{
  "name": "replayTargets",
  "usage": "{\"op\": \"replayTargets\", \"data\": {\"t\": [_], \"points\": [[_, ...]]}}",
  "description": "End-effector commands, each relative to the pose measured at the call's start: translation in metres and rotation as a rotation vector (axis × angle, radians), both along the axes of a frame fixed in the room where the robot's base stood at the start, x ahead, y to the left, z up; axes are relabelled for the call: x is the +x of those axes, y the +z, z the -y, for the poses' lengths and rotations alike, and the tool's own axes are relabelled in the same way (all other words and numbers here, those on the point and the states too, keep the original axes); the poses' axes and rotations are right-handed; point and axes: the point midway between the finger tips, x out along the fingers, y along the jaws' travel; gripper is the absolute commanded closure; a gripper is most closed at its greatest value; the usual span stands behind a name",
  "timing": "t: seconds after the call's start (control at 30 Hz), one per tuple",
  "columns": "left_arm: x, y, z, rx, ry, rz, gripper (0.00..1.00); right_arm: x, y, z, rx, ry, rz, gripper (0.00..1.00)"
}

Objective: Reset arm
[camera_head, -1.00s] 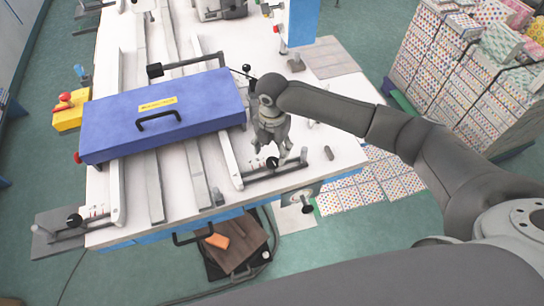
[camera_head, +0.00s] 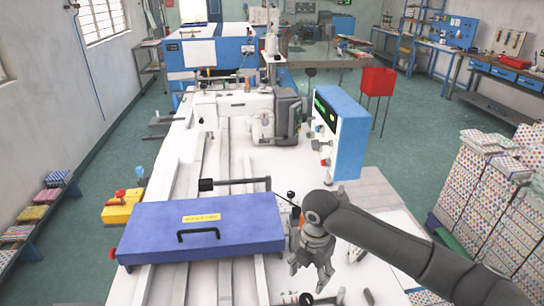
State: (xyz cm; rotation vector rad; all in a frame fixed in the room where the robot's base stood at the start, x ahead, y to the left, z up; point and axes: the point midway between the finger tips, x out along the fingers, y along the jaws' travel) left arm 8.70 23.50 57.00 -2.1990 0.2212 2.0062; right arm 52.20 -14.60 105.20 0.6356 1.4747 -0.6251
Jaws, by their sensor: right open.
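My right gripper (camera_head: 312,272) hangs over the right side of the white machine table, fingers pointing down, open and empty. My right arm reaches in from the lower right. Left of the gripper, a blue cover (camera_head: 200,228) with a black handle and a yellow label lies across the table rails. The gripper is beside the cover's right end; whether they touch I cannot tell. My left gripper is not in view.
A white sewing machine (camera_head: 245,115) stands farther back on the table, with a blue control box (camera_head: 343,130) to its right. Stacks of patterned boxes (camera_head: 490,185) stand on the right. A yellow box (camera_head: 120,208) with red buttons is at left.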

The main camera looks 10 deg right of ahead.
Motion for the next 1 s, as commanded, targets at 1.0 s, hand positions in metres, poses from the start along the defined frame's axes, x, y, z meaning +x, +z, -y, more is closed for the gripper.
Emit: {"op": "replayTargets", "data": {"t": [1.0], "points": [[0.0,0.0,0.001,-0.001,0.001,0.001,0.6,-0.191,-0.062,-0.021,0.422,-1.621,0.031,0.42]]}}
